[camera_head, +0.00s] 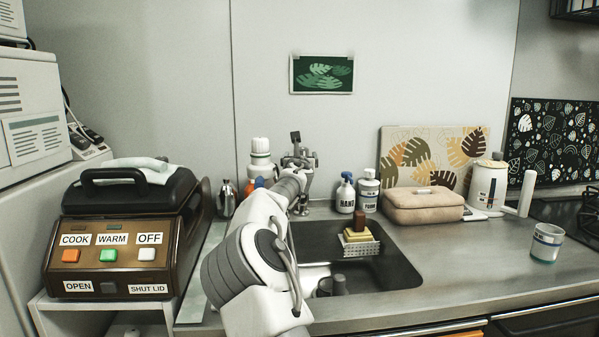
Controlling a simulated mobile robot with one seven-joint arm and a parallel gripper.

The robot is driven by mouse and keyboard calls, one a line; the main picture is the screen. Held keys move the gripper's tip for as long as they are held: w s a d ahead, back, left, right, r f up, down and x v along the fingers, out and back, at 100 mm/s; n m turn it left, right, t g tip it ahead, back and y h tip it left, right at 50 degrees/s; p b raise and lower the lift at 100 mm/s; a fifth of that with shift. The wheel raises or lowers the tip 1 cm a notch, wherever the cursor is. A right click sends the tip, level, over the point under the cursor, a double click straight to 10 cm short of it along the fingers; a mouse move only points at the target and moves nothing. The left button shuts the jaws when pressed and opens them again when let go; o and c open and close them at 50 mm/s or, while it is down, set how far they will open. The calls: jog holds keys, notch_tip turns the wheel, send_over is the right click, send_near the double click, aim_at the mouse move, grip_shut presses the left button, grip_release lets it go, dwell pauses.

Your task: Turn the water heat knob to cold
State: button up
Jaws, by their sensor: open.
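A grey metal tap (307,193) stands at the back left of the sink, with a dark upright part (295,138) above it. The water heat knob cannot be picked out clearly among the tap's small parts. My white arm reaches from the bottom of the view toward the tap. My gripper (299,172) is open at the arm's far end, close to the tap. My wrist hides part of it, and whether it touches the tap cannot be told.
The dark sink (392,270) holds a rack with sponges (358,240) and a dark cup-like item. A white-capped bottle (261,160) stands close left of my wrist. Soap bottles (345,193) stand right of the tap. A brown cooker (120,235) is at left. The right counter front is mostly clear.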

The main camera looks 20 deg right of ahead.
jog(key=b+v, duration=0.1)
jog(key=v, duration=0.9)
jog(key=shift+r, duration=0.1)
